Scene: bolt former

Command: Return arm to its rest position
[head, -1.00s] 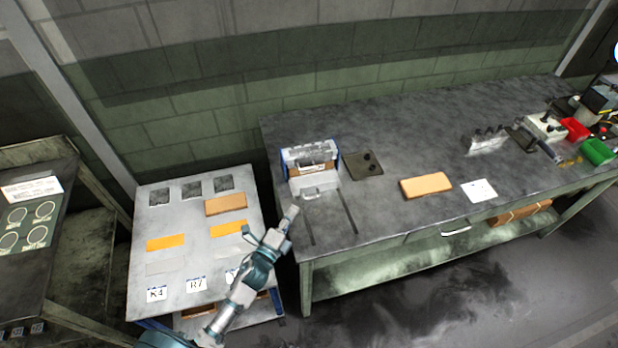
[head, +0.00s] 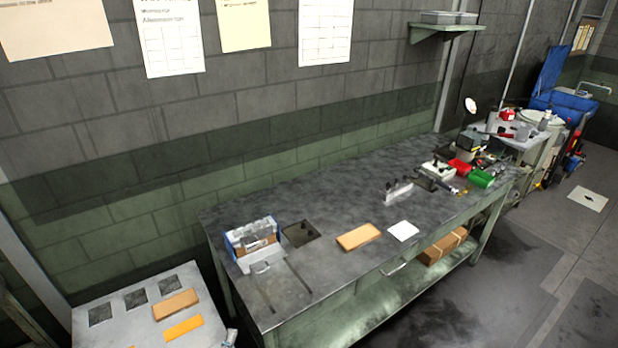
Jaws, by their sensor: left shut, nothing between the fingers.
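Only the tip of my left gripper (head: 231,338) shows at the bottom edge of the head view, next to the right edge of the pale side table (head: 88,336). It is shut and empty. The rest of that arm is out of the picture. My right gripper is not in view. The blue and silver bolt former (head: 240,238) stands at the near left end of the dark workbench (head: 325,280), with a brown block in it, well above my gripper in the picture.
A tan block (head: 358,237), a white card (head: 403,231) and a dark plate (head: 300,233) lie on the bench. Red (head: 460,168) and green (head: 482,178) bins stand at its far end. The side table holds a tan block (head: 176,305) and an orange piece (head: 184,327).

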